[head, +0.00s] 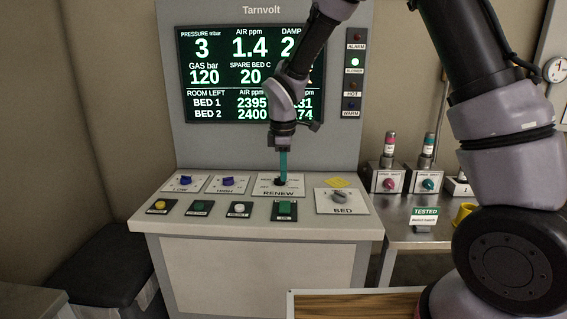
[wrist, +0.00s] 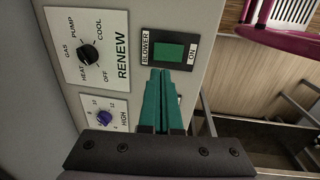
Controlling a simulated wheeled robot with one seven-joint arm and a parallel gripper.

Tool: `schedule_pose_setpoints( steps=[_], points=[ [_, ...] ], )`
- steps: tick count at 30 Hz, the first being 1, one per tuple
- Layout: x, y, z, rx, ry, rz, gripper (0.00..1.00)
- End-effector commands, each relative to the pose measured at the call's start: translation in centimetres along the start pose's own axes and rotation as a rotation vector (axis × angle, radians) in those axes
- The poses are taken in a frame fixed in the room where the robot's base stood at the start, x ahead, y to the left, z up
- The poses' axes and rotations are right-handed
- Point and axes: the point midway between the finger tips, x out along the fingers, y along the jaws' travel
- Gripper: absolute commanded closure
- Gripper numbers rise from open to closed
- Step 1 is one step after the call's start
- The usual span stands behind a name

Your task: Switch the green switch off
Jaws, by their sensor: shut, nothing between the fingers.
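The green switch (head: 285,208) is a rectangular rocker at the front edge of the sloped panel. In the wrist view the green switch (wrist: 169,52) sits in a black plate labelled BLOWER on one side and ON on the other. My gripper (head: 282,180) points down over the panel, its teal fingers together and empty, in front of the RENEW plate. In the wrist view my gripper (wrist: 160,74) has its fingertips close beside the switch plate. I cannot tell whether they touch the panel.
The black RENEW knob (wrist: 89,54) and blue HIGH knob (wrist: 104,117) are close by. The BLOWER lamp (head: 355,62) is lit green. A side table with capped devices stands right.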

Motion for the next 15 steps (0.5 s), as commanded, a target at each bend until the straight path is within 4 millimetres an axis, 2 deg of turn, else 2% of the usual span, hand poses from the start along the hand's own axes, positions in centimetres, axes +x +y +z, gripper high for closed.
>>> schedule_pose_setpoints(
  steps=[1,6,12,15],
  points=[
    [1.3,-0.1,0.0,-0.001,-0.003,-0.004,1.0],
    [4.8,-0.1,0.1,-0.001,-0.003,-0.003,1.0],
    [7.4,-0.1,0.0,-0.001,-0.001,-0.001,1.0],
    [8.0,0.0,0.0,0.001,-0.001,-0.001,1.0]
  ],
)
